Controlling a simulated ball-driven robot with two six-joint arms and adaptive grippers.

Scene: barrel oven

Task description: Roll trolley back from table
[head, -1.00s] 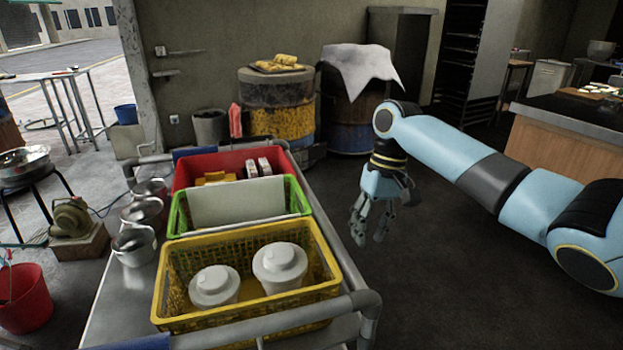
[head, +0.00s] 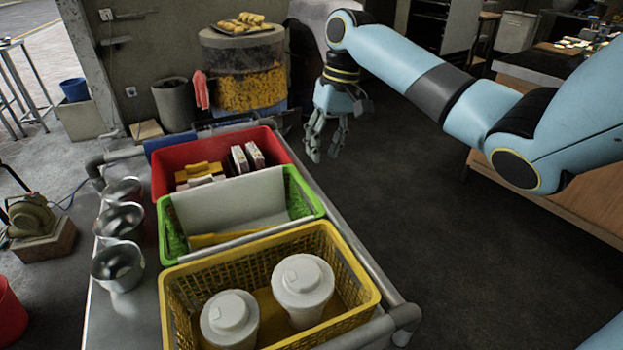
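The trolley (head: 120,318) stands in front of me with a metal top and grey tube rails. It carries a red crate (head: 163,172), a green crate (head: 305,198) and a yellow basket (head: 365,285) with two white lidded containers (head: 302,287). Several metal pots (head: 118,265) stand along its left side. My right gripper (head: 322,150) hangs just right of the trolley's far right corner, fingers pointing down and spread. It is empty and appears apart from the rail. My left gripper is out of view. The table (head: 560,165) at the right is partly hidden by my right arm.
A barrel (head: 250,92) with a tray of bread (head: 250,22) stands behind the trolley. A grey bin (head: 174,103) is beside it. Dark floor (head: 450,260) to the right is clear. A blower (head: 33,215) and red bucket (head: 8,315) lie left.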

